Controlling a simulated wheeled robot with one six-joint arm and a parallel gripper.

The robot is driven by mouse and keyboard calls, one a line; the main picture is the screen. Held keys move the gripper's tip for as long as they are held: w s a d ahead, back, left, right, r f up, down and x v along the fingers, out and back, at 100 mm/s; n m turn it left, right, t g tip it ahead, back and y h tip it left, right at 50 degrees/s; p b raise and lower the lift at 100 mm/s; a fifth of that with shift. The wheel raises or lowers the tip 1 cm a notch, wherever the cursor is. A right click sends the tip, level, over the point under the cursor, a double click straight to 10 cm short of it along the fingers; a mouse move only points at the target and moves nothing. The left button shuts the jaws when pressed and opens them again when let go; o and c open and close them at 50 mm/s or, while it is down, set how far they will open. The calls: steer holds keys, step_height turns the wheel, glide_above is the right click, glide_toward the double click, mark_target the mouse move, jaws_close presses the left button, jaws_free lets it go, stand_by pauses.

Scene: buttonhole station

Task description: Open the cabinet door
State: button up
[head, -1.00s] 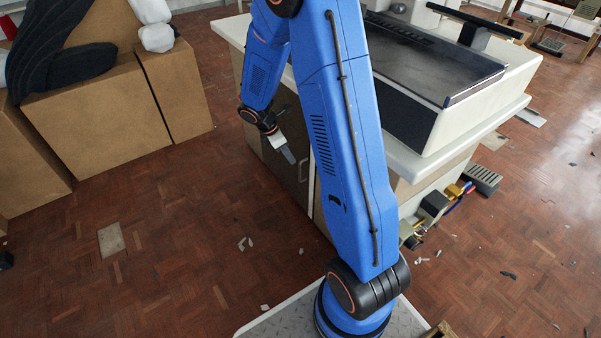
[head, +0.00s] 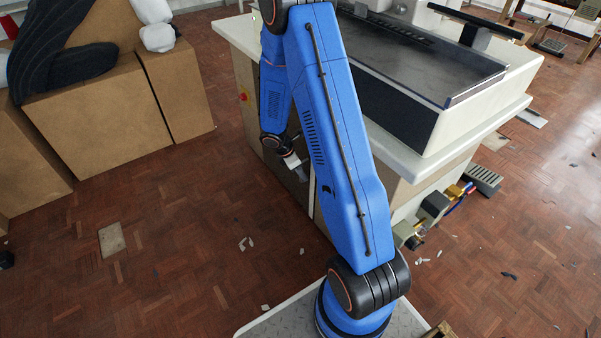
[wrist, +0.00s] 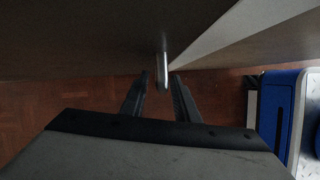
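The cabinet door (head: 282,182) is a brown panel on the front of the white-topped station, partly hidden behind my arm in the head view. In the wrist view the door (wrist: 85,40) is a dark surface across the top, and its metal bar handle (wrist: 162,72) stands out from it. My gripper (wrist: 160,78) is open, with one dark finger on each side of the handle's end. I see a gap on both sides and cannot tell any contact. In the head view my gripper (head: 302,174) is close to the door, its fingertips hard to make out.
The station's white worktop (head: 388,150) overhangs the cabinet beside my arm. Brown boxes (head: 95,130) with dark cushions stand at the left. The parquet floor between them is mostly clear, with a beige plate (head: 112,239) and small scraps. A red button (head: 243,97) is on the cabinet side.

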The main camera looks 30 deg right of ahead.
jaws_close()
steer(key=shift+a, duration=0.1)
